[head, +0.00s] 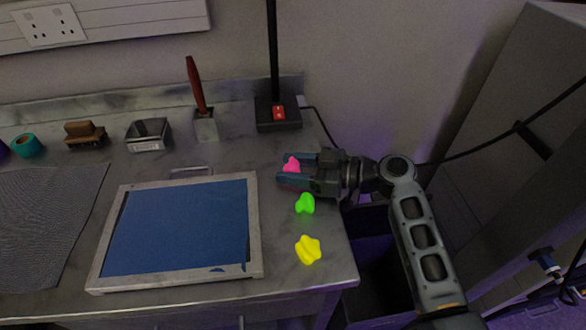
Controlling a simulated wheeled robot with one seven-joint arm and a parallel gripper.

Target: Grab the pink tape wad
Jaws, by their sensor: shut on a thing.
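The pink tape wad (291,164) is a small bright lump near the right end of the metal bench. My gripper (291,170) reaches in from the right, its two blue-tipped fingers pointing left. The fingers are shut on the pink wad, which shows between and just above them. Part of the wad is hidden by the fingers. I cannot tell whether the wad still touches the bench.
A green wad (305,204) and a yellow wad (308,249) lie nearer the bench's front right. A framed blue panel (180,228) lies left of them. A black post base (278,115) stands behind. A red-handled tool (202,105), tray (149,134), brush (85,134) and teal roll (27,145) line the back.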

